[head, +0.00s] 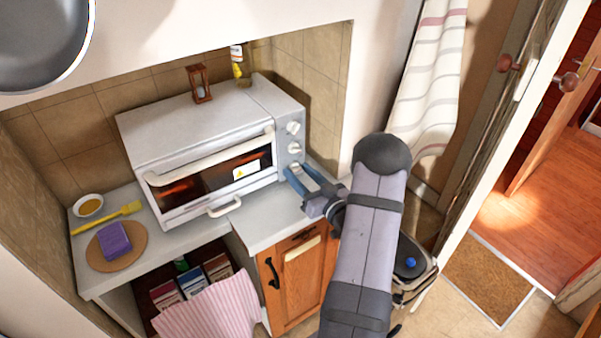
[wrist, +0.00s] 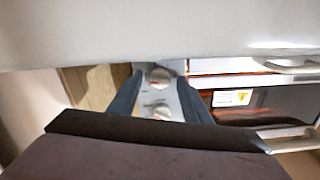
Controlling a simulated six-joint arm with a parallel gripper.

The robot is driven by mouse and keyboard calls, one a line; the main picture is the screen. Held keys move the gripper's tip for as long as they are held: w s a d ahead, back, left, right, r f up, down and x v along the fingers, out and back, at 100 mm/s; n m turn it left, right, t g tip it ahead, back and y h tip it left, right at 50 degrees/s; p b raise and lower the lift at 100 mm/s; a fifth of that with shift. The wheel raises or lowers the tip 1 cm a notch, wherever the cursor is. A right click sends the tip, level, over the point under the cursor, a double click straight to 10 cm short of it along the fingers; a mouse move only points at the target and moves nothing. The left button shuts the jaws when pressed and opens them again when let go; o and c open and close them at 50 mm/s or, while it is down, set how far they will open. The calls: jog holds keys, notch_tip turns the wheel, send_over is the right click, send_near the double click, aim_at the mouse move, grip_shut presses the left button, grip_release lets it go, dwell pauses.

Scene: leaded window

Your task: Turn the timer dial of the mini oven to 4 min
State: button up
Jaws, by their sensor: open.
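The white mini oven (head: 190,125) stands on the counter, its control panel at the right of its front. In the head view an upper dial (head: 293,128) and a middle dial (head: 295,148) show; the panel's lowest part is behind my gripper (head: 297,174). In the wrist view, which looks turned over, one dial (wrist: 160,78) lies between the tips of my open gripper (wrist: 160,84), with a finger on each side. Another dial (wrist: 157,110) shows nearer the wrist. I cannot tell whether the fingers touch a dial. The dial markings are too small to read.
The oven door handle (head: 215,156) and a lower tray handle (head: 224,207) stick out left of my gripper. A sponge (head: 114,239) on a round board, a yellow brush (head: 107,217) and a bowl (head: 89,205) lie at the left.

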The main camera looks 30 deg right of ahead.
jog(key=c, duration=1)
jog(key=shift+m, duration=0.6)
jog(key=shift+c, duration=0.2)
jog(key=o, duration=1)
jog(key=shift+o, duration=0.2)
jog(key=shift+s, duration=0.1)
jog(key=s+b, duration=0.2)
jog(key=s, duration=0.4)
jog(key=shift+f, duration=0.1)
jog(key=shift+s, duration=0.55)
